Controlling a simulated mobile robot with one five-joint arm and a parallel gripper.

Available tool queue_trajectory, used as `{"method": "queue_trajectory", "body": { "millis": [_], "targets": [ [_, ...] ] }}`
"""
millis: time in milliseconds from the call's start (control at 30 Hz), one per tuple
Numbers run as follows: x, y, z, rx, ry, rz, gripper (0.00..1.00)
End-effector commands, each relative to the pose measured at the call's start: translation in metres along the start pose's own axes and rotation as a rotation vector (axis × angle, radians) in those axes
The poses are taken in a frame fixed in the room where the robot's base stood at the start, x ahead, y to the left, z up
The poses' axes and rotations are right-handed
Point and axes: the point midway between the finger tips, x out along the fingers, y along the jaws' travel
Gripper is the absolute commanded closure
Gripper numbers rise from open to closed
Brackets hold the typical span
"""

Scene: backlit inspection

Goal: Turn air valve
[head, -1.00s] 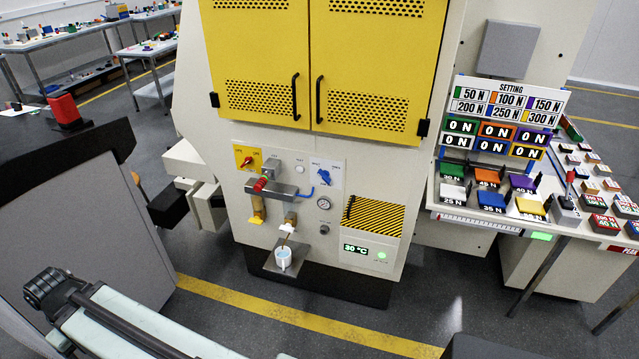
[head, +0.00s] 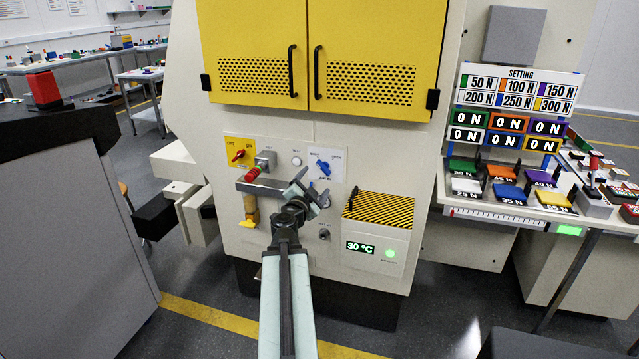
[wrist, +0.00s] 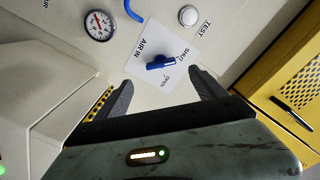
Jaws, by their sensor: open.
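The air valve is a small blue handle (head: 322,166) on a white plate (head: 334,160) on the machine's front panel. My gripper (head: 311,190) is in front of the panel, just below and left of the valve in the head view. In the wrist view my gripper (wrist: 162,80) has its fingers spread apart, with the handle ahead, roughly between the tips. Nothing is held. Contact with the handle does not show.
A round gauge (wrist: 99,25) and a blue hose (wrist: 133,10) are near the valve. A striped box (head: 379,207) juts out to the lower right.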

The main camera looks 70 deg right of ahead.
Motion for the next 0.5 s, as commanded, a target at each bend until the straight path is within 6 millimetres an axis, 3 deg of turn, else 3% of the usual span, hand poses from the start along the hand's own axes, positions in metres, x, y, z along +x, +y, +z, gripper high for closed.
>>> {"method": "queue_trajectory", "body": {
  "millis": [267,500],
  "targets": [
    [0.014,-0.001,0.0,0.001,0.0,0.0,0.2],
    [0.058,-0.002,0.0,0.0,-0.001,0.0,0.2]
  ]
}}
